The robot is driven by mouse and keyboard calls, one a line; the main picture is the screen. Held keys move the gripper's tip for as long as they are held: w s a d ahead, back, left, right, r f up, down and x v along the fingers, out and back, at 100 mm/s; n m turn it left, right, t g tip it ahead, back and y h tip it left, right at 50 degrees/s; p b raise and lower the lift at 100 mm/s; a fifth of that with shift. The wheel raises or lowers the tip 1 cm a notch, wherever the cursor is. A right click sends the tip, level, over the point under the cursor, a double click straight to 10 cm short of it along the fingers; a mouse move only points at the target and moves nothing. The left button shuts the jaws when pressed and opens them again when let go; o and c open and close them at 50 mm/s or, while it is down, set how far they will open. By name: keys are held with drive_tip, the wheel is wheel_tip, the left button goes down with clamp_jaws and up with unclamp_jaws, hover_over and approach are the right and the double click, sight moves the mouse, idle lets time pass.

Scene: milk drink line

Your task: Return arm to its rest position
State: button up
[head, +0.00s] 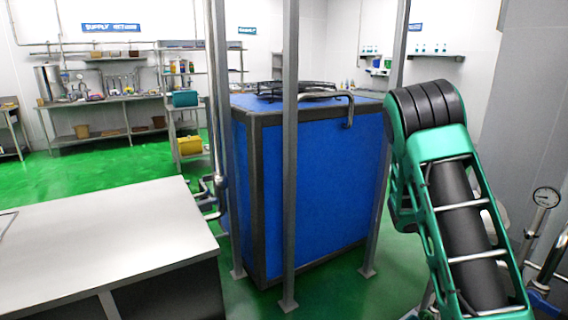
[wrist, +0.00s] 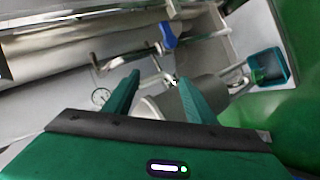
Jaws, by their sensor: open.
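My gripper (wrist: 155,90) shows in the wrist view with its two green fingers apart and nothing between them. It is tilted toward pipework and a pale wall, and touches nothing that I can see. In the head view my green and black arm stands folded at the right, with its elbow raised. The gripper itself is not visible in the head view.
A large blue tank (head: 315,190) in a grey frame stands at the centre, with steel posts around it. A pale table (head: 110,235) is at the lower left. A pressure gauge (head: 546,197) and pipes are close at the right. Green floor (head: 60,190) is clear at the left.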

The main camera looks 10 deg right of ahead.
drive_tip(key=s+a+r+y, duration=0.3)
drive_tip(key=s+a+y, duration=0.1)
drive_tip(key=s+a, duration=0.5)
drive_tip(key=s+a+r+m+y, duration=0.1)
drive_tip(key=s+a+r+y, duration=0.2)
drive_tip(key=s+a, duration=0.6)
drive_tip(key=s+a+r+m+y, duration=0.1)
drive_tip(key=s+a+r+y, duration=0.3)
drive_tip(key=s+a, duration=0.5)
drive_tip(key=shift+s+a+t+y, duration=0.3)
drive_tip(key=shift+y, duration=0.1)
drive_tip(key=shift+r, duration=0.1)
drive_tip(key=shift+w+f, duration=0.25)
drive_tip(key=shift+w, duration=0.4)
drive_tip(key=shift+c, duration=0.4)
